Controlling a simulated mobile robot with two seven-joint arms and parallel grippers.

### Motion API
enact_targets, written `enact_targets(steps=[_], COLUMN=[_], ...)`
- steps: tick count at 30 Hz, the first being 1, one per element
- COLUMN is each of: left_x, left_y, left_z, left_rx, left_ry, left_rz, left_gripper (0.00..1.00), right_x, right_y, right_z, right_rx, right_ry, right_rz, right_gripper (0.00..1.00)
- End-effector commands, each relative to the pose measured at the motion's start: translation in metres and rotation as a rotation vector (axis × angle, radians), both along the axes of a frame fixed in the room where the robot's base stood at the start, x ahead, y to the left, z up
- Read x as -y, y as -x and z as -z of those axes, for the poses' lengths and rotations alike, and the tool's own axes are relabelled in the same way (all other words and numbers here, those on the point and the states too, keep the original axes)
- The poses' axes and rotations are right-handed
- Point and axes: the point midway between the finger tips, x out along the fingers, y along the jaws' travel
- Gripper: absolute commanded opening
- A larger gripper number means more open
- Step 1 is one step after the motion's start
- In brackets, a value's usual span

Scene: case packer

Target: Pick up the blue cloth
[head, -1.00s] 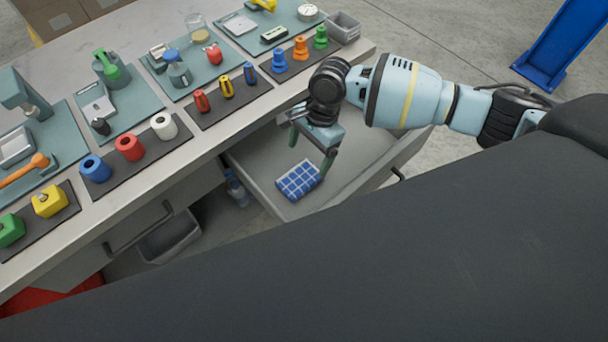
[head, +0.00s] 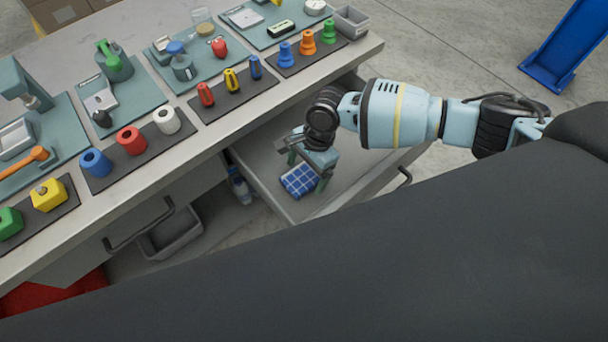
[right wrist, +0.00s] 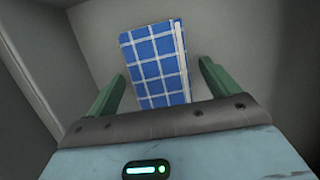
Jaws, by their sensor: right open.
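The blue cloth (head: 300,181) is a folded blue piece with a white grid, lying in the open grey drawer (head: 262,191). My right gripper (head: 307,174) is low in the drawer, over the cloth, with its fingers open. In the right wrist view the cloth (right wrist: 155,65) lies ahead of and between the two green fingers of my right gripper (right wrist: 160,92). A gap shows between the left finger and the cloth, and a small one on the right. I cannot tell whether the fingers reach the cloth's height. My left gripper is not in view.
The workbench top (head: 150,205) above the drawer holds mats with colored parts, tools and a small grey bin (head: 351,20). The drawer's walls stand close around my gripper. A bottle (head: 240,188) and a grey bin (head: 172,238) are below. A blue stand (head: 565,45) is at the right.

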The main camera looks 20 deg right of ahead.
Motion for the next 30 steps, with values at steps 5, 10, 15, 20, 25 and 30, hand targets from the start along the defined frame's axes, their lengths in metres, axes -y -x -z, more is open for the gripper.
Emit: enact_targets(steps=[5,10,15,20,25,30], left_x=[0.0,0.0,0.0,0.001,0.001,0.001], left_y=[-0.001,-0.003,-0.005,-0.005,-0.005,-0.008], left_z=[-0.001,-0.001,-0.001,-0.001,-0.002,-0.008], left_rx=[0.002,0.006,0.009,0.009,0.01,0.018], left_ry=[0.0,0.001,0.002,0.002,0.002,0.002], left_rz=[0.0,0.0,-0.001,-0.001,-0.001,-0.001], left_gripper=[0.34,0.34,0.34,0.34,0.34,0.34], right_x=[0.0,0.0,0.0,0.0,0.0,-0.001], right_y=[-0.001,0.0,0.0,0.0,-0.001,-0.001], right_z=[0.0,0.0,0.0,0.0,-0.002,-0.021], right_rx=[0.002,0.001,0.001,0.001,0.002,0.005], right_ry=[-0.001,0.0,0.0,0.0,-0.001,-0.002], right_rz=[0.001,0.0,0.0,0.0,0.0,-0.001], right_gripper=[0.87,0.73,0.51,0.39,0.39,0.39])
